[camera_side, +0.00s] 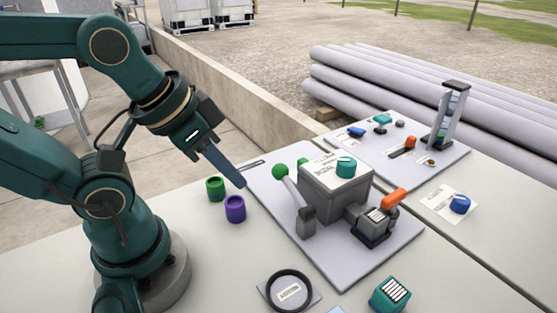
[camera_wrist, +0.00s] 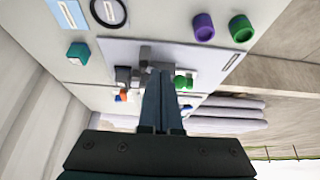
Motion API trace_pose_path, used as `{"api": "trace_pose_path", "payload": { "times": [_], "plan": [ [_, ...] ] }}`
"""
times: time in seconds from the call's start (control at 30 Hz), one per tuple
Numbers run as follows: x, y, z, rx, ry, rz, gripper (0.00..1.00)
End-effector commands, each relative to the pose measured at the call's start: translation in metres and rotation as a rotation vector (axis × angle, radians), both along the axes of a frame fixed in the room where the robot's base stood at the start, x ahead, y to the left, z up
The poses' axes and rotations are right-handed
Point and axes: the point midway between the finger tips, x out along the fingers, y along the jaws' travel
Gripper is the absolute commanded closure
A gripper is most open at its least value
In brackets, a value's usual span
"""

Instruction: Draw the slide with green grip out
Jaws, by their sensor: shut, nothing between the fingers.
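A grey box (camera_side: 335,190) stands on a pale base plate (camera_side: 345,272). A small green part (camera_side: 303,162), which may be the slide's green grip, shows at the box's back left edge, mostly hidden. A green ball (camera_side: 279,171) tops a grey lever in front of it. Green parts (camera_wrist: 181,82) also show just right of the fingers in the wrist view; I cannot tell there which is the grip. My gripper (camera_side: 243,186) is shut and empty, its fingertips left of the lever and apart from it. The fingers (camera_wrist: 158,75) hide part of the box in the wrist view.
A green cup (camera_side: 215,188) and a purple cup (camera_side: 235,208) stand close beside my fingers. The box carries a teal knob (camera_side: 346,165) and an orange handle (camera_side: 395,198). A black ring (camera_side: 289,290) and a teal block (camera_side: 390,293) lie in front.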

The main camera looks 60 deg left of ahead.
Motion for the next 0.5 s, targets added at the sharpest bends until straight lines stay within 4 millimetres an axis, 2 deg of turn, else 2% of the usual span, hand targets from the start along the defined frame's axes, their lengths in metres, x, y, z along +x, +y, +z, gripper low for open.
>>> {"api": "trace_pose_path", "payload": {
  "times": [0.3,0.33,0.47,0.5],
  "plan": [
    [0.0001,0.0,0.0,0.0,0.0,0.0,1.0],
    [0.0001,0.0,0.0,0.0,0.0,0.0,0.96],
    [-0.0019,0.0,0.0017,0.011,0.011,-0.02,0.46],
    [0.0006,0.0,0.0077,0.016,-0.001,-0.029,0.43]
  ]
}}
